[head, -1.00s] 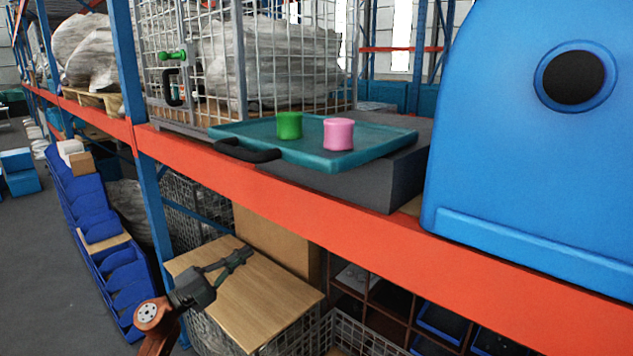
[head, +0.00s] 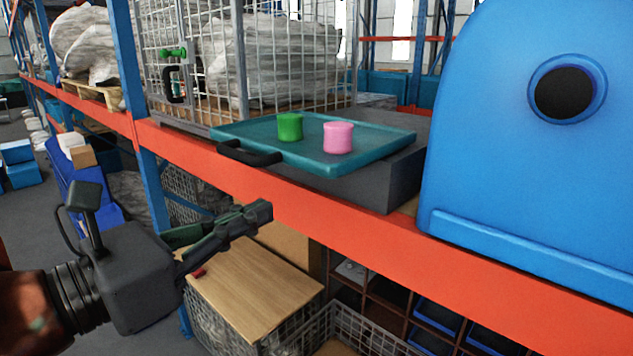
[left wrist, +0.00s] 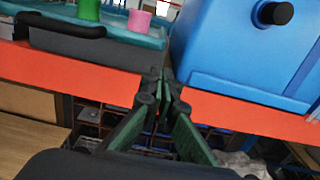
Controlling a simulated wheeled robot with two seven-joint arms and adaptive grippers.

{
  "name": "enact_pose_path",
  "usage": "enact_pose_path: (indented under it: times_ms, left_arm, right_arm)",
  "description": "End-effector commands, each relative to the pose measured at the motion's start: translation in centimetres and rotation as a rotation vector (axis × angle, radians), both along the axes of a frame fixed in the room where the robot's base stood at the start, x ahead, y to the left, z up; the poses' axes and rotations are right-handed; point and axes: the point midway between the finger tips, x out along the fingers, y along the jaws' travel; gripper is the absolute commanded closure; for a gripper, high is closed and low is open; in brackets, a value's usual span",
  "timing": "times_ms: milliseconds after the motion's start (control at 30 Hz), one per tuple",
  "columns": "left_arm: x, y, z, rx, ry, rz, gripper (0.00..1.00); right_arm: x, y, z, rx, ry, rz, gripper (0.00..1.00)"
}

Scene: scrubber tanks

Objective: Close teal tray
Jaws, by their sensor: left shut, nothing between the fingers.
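The teal tray (head: 362,157) sits on a dark grey block (head: 397,180) on the orange shelf and juts out at the front. A black handle (head: 249,153) is on its front left edge. A green cylinder (head: 290,127) and a pink cylinder (head: 338,138) stand on it. In the left wrist view the tray (left wrist: 140,37) and its handle (left wrist: 60,25) are at the upper left. My left gripper (head: 262,212) is shut and empty, below the handle and in front of the orange beam, apart from the tray. Its fingertips (left wrist: 161,75) also show in the left wrist view. My right gripper is out of view.
A large blue tank (head: 500,170) stands right of the tray. A wire cage (head: 215,65) with a wrapped load stands behind. The orange beam (head: 330,210) runs along the shelf front. A wooden board (head: 250,290) lies below.

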Motion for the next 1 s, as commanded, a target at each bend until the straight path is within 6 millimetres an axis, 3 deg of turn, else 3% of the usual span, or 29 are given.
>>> enact_pose_path:
  times_ms: [500,700,1000]
  left_arm:
    - [7.7,-6.2,0.3,0.0,0.004,-0.005,1.0]
    - [9.0,-7.1,0.1,0.0,0.003,-0.005,1.0]
    - [9.2,-7.2,0.0,-0.001,0.002,-0.004,1.0]
  right_arm:
    - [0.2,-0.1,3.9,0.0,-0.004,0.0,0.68]
    - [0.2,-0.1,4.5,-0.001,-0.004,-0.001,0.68]
    - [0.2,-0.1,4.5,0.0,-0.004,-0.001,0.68]
